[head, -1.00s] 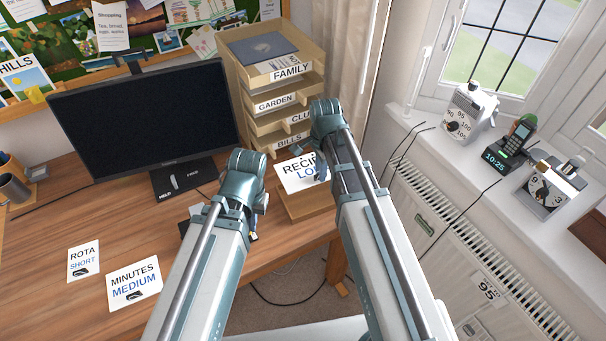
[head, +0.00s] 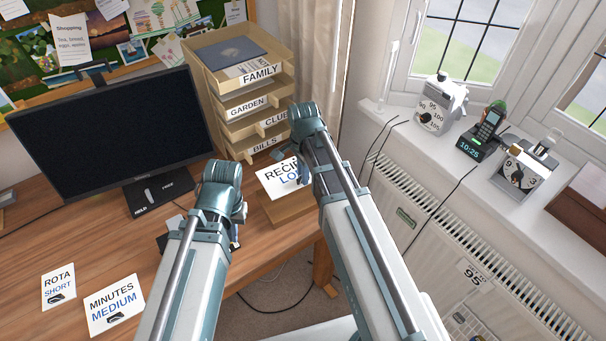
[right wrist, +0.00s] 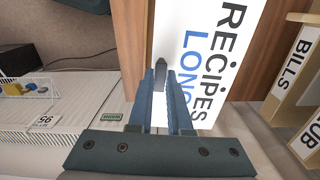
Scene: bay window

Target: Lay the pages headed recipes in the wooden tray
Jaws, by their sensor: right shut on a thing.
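The white page headed RECIPES (head: 272,183), with LONG in blue below, is at my right gripper (head: 302,178). The right wrist view shows this page (right wrist: 208,60) at the jaws (right wrist: 162,75), which are shut on its edge. In the head view the right arm covers part of the page. A brown wooden piece (head: 288,211) shows below the page at the desk's right end; I cannot tell whether it is a tray or whether they touch. A stack of wooden trays (head: 205,85) stands behind. My left gripper (head: 238,232) is low over the desk, its fingers mostly hidden.
The stacked trays read FAMILY, GARDEN, CLUB and BILLS. A monitor (head: 110,135) stands left. Pages headed ROTA (head: 58,283) and MINUTES (head: 113,303) lie at the desk's front left. The windowsill holds a phone (head: 487,130) and dials, above a radiator (head: 450,245).

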